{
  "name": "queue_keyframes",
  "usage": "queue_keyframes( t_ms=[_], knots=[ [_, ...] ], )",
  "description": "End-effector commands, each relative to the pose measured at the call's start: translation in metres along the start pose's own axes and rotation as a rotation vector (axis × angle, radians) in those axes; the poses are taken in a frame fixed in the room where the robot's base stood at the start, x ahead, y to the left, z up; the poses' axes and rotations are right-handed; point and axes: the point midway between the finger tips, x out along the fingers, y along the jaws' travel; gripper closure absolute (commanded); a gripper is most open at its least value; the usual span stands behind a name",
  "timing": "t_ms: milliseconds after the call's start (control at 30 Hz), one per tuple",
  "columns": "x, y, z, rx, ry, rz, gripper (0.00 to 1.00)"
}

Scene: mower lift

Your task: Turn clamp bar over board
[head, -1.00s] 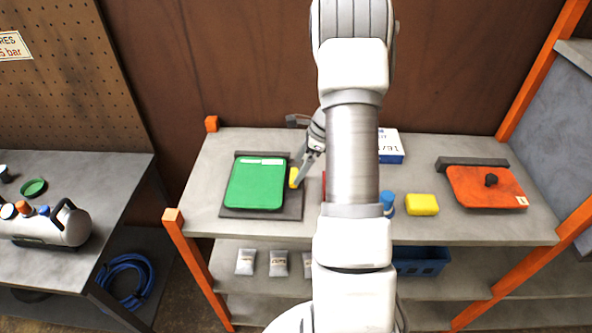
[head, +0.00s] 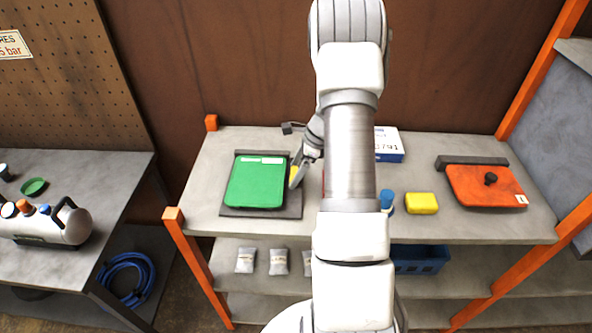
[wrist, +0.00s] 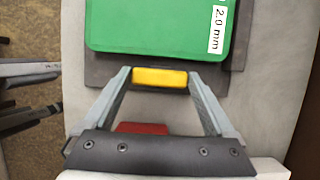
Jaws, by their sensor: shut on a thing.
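The green board (head: 257,182) lies flat on a dark grey base plate (head: 236,212) on the bench, left of my arm. In the wrist view the board (wrist: 150,28) carries a white "2.0 mm" label. The yellow clamp bar (head: 294,174) is at the board's right side in the head view. In the wrist view the clamp bar (wrist: 160,77) sits between my fingertips, beside the board's edge and above the base plate (wrist: 245,75), not across the board. My gripper (wrist: 160,80) is shut on it. The bar's pivot is hidden.
A red part (wrist: 140,128) shows below the bar in the wrist view. Right of my arm are a blue-capped bottle (head: 387,202), a yellow block (head: 421,203), a white-and-blue box (head: 390,145) and an orange plate (head: 486,186).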

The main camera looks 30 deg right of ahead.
Motion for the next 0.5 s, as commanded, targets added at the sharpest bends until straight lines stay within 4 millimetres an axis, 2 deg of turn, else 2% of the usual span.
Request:
queue_keyframes(
  t_ms=[267,500],
  knots=[
    [0.0003,-0.0006,-0.0002,-0.046,0.0,0.019,0.66],
    [0.0014,-0.002,-0.0004,-0.186,0.0,0.077,0.66]
  ],
)
